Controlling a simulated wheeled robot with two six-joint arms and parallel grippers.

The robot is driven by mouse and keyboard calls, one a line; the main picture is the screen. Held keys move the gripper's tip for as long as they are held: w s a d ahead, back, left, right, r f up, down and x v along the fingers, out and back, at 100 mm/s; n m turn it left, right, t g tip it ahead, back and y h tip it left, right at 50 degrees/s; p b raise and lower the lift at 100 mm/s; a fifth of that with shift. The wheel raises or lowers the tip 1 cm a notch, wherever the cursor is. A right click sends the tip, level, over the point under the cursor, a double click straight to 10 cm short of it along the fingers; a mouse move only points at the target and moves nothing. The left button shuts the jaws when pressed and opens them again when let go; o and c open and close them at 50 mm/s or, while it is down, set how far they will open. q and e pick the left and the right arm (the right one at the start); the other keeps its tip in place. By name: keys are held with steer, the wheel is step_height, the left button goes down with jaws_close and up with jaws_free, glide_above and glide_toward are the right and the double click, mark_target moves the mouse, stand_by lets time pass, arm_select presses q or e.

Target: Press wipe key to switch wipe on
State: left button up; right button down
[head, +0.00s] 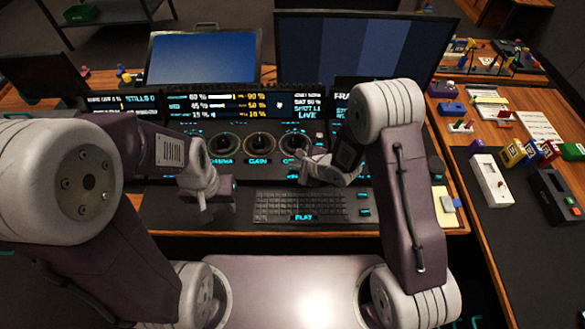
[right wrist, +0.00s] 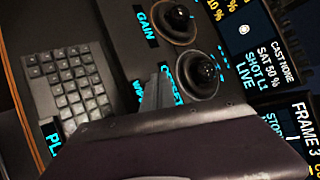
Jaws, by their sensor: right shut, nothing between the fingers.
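The control panel (head: 340,215) has three trackballs in a row, labelled GAMMA, GAIN and OFFSET. The OFFSET trackball (right wrist: 203,70) and the GAIN trackball (right wrist: 177,20) show in the right wrist view. A blue label starting with W (right wrist: 137,92) lies below OFFSET and is partly covered by my right gripper; the wipe key itself cannot be made out. My right gripper (head: 299,165) is shut and empty, low over the panel just below the OFFSET trackball. Whether it touches a key I cannot tell. My left gripper (head: 208,207) hangs over the panel left of the keyboard, its jaw opening unclear.
A keyboard (head: 290,206) with a PLAY label lies at the panel's front. Small screens (head: 240,103) and two larger monitors (head: 205,57) stand behind. The right side table (head: 500,135) holds several small boxes and devices.

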mark_target(295, 171)
steer(key=shift+f, duration=0.5)
stand_by(0.3)
stand_by(0.4)
steer(key=shift+r+p, duration=0.95)
steer(key=shift+p, duration=0.05)
step_height(295, 171, up, 5)
steer(key=p, duration=0.5)
steer(key=shift+r+p, duration=0.1)
steer(key=shift+p, duration=0.25)
